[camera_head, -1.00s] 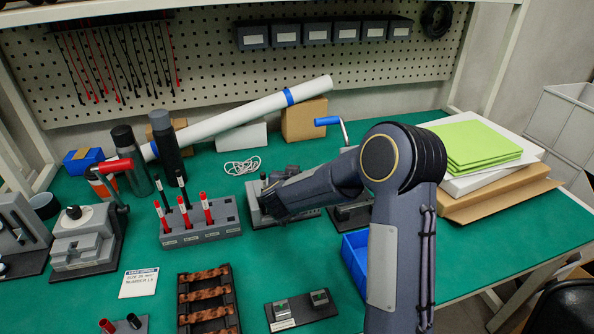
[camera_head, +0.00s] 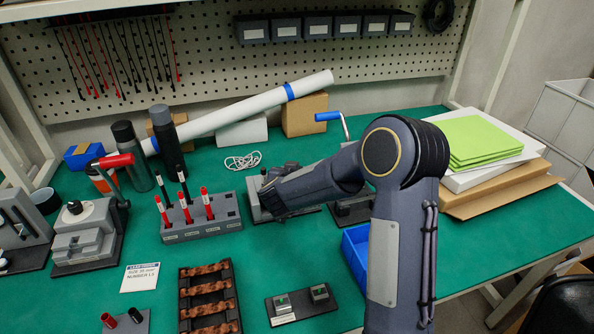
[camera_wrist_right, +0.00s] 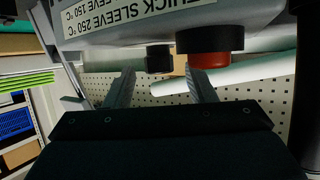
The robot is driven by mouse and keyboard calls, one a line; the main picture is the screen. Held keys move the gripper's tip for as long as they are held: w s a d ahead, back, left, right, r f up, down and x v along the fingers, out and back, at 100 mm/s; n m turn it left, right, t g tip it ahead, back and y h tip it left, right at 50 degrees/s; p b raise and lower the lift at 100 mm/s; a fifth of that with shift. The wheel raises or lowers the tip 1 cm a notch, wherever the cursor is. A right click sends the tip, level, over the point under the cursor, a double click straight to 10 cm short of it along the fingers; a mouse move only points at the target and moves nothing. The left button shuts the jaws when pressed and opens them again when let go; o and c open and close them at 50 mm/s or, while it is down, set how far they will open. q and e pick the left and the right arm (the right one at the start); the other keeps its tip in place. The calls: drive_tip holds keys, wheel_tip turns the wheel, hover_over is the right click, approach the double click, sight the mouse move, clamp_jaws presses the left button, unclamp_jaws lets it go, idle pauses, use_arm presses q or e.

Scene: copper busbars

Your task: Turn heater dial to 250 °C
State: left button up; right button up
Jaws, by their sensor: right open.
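The heater is a grey unit (camera_wrist_right: 130,18) filling the top of the right wrist view, with labels for thick sleeve 150 °C and 250 °C. A black knob (camera_wrist_right: 160,58) sticks out from it, beside a larger black and red round part (camera_wrist_right: 208,50). My right gripper (camera_wrist_right: 160,77) is open, its fingers on either side of the black knob's area; I cannot tell whether they touch it. No dial pointer setting can be read. In the head view my right gripper (camera_head: 272,196) covers most of a small grey unit on a black base. My left gripper is not in view.
A grey holder with red and black pens (camera_head: 202,222) stands left of my right gripper. A rack of copper pieces (camera_head: 208,300) lies in front.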

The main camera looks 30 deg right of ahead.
drive_tip(key=v, duration=0.6)
drive_tip(key=shift+s+a+r, duration=0.1)
drive_tip(key=shift+s+a, duration=0.1)
drive_tip(key=shift+s, duration=0.1)
